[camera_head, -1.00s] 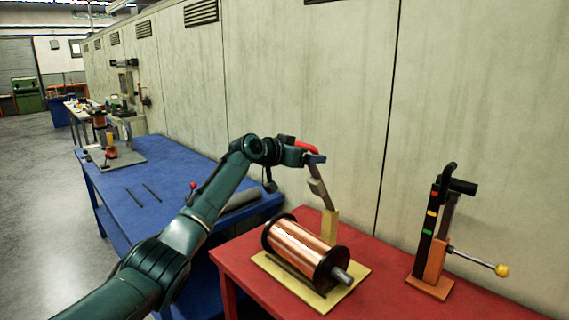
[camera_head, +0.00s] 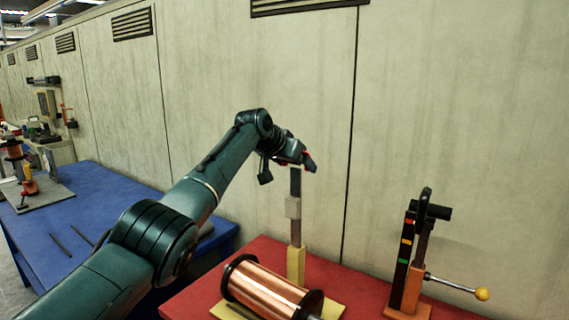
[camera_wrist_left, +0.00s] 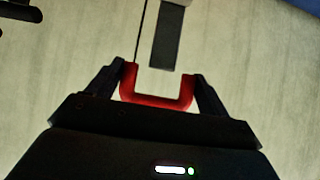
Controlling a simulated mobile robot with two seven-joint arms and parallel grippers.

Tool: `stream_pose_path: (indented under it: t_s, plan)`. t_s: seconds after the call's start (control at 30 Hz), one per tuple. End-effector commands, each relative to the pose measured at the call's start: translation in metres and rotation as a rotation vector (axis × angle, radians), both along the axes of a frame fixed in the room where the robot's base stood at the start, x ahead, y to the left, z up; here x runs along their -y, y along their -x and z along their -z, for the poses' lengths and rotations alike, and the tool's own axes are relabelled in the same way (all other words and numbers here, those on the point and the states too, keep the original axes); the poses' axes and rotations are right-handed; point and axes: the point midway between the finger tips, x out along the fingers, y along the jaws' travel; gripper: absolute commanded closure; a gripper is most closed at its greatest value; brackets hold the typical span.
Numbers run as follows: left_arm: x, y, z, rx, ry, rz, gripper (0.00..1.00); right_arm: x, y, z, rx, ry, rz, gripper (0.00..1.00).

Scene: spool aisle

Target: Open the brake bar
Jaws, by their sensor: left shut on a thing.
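The brake bar (camera_head: 296,183) is a grey bar with a pale block (camera_head: 293,207) partway along it. It stands nearly upright on a yellow post (camera_head: 296,263) behind the copper spool (camera_head: 265,287). My left gripper (camera_head: 308,161) is at the top of the bar. In the left wrist view its fingers (camera_wrist_left: 160,90) are shut on a red U-shaped handle (camera_wrist_left: 158,101), with the bar's dark end (camera_wrist_left: 167,38) just beyond it. Whether handle and bar join is not clear there. My right gripper is not in view.
The spool lies on a yellow base on the red table (camera_head: 185,300). An orange stand (camera_head: 408,285) with a black upright and a yellow-knobbed lever (camera_head: 482,294) is at the right. A blue table (camera_head: 90,205) is at the left. The pale wall (camera_head: 255,70) stands behind.

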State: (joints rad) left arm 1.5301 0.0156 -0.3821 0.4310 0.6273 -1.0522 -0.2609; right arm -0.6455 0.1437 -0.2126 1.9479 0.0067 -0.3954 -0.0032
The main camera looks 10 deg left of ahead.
Motion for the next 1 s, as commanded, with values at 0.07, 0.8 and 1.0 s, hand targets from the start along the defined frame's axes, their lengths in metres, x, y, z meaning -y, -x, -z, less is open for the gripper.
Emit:
stream_pose_path:
  t_s: [0.07, 0.8, 1.0]
  plan:
    - [0.0056, 0.0, -0.0082, 0.005, 0.003, 0.003, 0.62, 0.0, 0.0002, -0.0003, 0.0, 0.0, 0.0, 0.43]
    - [0.0072, 0.0009, -0.0059, -0.012, -0.003, 0.002, 0.13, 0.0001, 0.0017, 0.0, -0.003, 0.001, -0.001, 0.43]
    - [0.0061, 0.0011, -0.0033, -0.017, -0.006, 0.0, 0.13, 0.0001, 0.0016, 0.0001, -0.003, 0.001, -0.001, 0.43]
